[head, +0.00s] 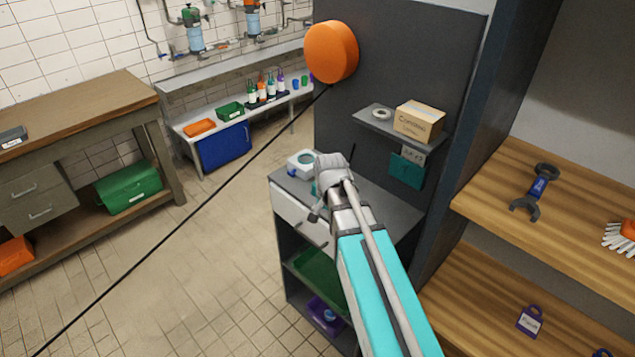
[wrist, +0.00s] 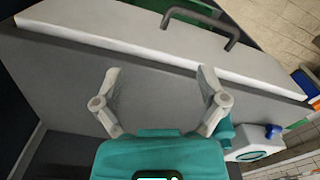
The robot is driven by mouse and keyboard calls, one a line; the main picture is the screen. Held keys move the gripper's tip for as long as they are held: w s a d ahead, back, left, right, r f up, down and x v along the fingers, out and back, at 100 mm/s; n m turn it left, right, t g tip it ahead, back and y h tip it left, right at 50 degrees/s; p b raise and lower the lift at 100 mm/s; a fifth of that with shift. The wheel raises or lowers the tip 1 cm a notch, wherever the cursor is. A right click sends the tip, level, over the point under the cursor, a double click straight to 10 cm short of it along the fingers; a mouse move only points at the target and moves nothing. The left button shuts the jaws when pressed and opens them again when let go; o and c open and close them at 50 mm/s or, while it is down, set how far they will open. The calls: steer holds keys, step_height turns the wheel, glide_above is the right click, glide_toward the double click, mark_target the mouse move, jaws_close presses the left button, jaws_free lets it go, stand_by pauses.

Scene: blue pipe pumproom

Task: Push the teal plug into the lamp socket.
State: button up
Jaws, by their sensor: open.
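My gripper (head: 318,206) is over the grey top of a small cabinet, partly hidden by its own wrist in the head view. In the wrist view my gripper (wrist: 158,80) has its two fingers spread, with nothing between them but bare grey top. A small teal piece, likely the plug (wrist: 224,128), shows just outside the right finger, partly hidden by it; it also shows as a teal bit in the head view (head: 313,188). A white block with a teal-ringed round face, possibly the lamp socket (wrist: 252,142), is beside it; the white block (head: 302,163) sits at the cabinet's back-left corner.
The cabinet's white drawer front (head: 301,222) has a dark handle (wrist: 200,22). A shelf (head: 372,120) with a cardboard box (head: 419,121) is on the dark panel behind. A wooden shelf unit (head: 540,215) stands right. Open tiled floor (head: 190,270) lies left.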

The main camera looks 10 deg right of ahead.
steer(key=w+r+m+p, duration=0.2)
steer(key=w+m, duration=0.2)
steer(key=w, duration=0.1)
steer(key=w+r+m+p, duration=0.3)
steer(key=w+m, duration=0.1)
steer(key=w, duration=0.1)
steer(key=w+r+m+p, duration=0.2)
steer(key=w+r+m, duration=0.1)
steer(key=w+m, duration=0.1)
steer(key=shift+w+d, duration=0.1)
steer(key=shift+w, duration=0.35)
steer(key=shift+w+r+m+p, duration=0.25)
steer(key=shift+w+m+p, duration=0.15)
steer(key=shift+w+m, duration=0.1)
steer(key=shift+f, duration=0.15)
steer(key=shift+f+b, duration=1.05)
steer(key=shift+b, duration=0.15)
steer(key=shift+s+f+b, duration=0.15)
steer(key=shift+f+b, duration=1.15)
steer(key=shift+s+f+b, duration=0.1)
steer(key=shift+f+b, duration=1.2)
